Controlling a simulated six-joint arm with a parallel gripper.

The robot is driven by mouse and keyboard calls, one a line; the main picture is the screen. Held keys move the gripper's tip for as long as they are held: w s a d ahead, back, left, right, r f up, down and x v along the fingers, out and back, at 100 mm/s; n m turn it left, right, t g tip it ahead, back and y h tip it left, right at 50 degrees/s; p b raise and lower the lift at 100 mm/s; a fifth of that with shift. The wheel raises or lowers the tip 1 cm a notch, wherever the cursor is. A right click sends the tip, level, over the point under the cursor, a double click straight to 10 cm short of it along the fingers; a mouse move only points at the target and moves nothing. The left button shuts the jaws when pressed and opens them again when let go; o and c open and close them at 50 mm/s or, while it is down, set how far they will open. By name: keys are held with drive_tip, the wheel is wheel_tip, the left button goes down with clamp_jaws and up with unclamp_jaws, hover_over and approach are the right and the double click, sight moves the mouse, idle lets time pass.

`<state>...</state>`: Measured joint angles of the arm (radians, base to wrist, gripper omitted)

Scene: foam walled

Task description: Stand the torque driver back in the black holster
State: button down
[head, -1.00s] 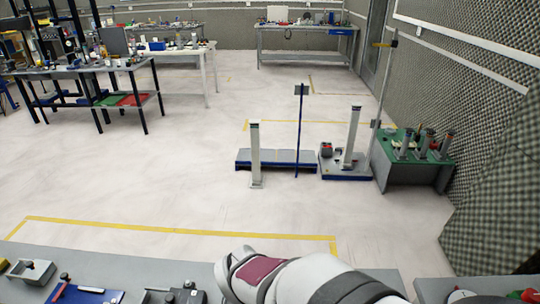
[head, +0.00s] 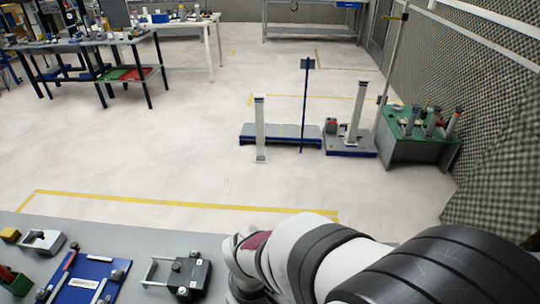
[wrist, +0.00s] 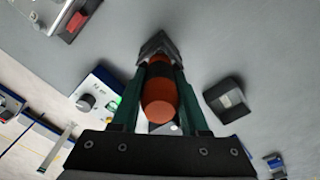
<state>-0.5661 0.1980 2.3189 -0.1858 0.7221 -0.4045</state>
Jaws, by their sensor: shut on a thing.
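My gripper (wrist: 157,60) is shut on the torque driver (wrist: 158,105), whose rounded orange end and dark band show between the green fingers in the wrist view. The driver's far end is hidden by the gripper and cannot be made out. A black, square, open-topped box (wrist: 211,97), which looks like the black holster, is on the grey bench to the right of the fingers, apart from the driver. A small pale patch shows inside it. In the head view my gripper and the driver are hidden by my arm.
A device with a red part (wrist: 76,22) is at upper left. In the head view, a blue board (head: 88,279) and a clamp-like black fixture (head: 188,277) lie on the bench left of my arm.

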drive_tip(key=shift+f, duration=0.15)
drive_tip(key=shift+c, duration=1.7)
unclamp_jaws()
wheel_tip(320, 180, up, 16)
drive_tip(key=shift+f, duration=0.15)
drive_tip(key=shift+d, duration=0.1)
drive_tip(key=s+d+f+m+y, duration=0.1)
drive_tip(key=s+d+f+m, duration=0.4)
drive_tip(key=s+d+m, duration=0.5)
drive_tip(key=d+m, duration=0.1)
drive_tip(key=m, duration=0.3)
drive_tip(key=shift+s+d+m+y, duration=0.15)
drive_tip(key=shift+s+m+y, duration=0.15)
drive_tip(key=shift+y, duration=0.1)
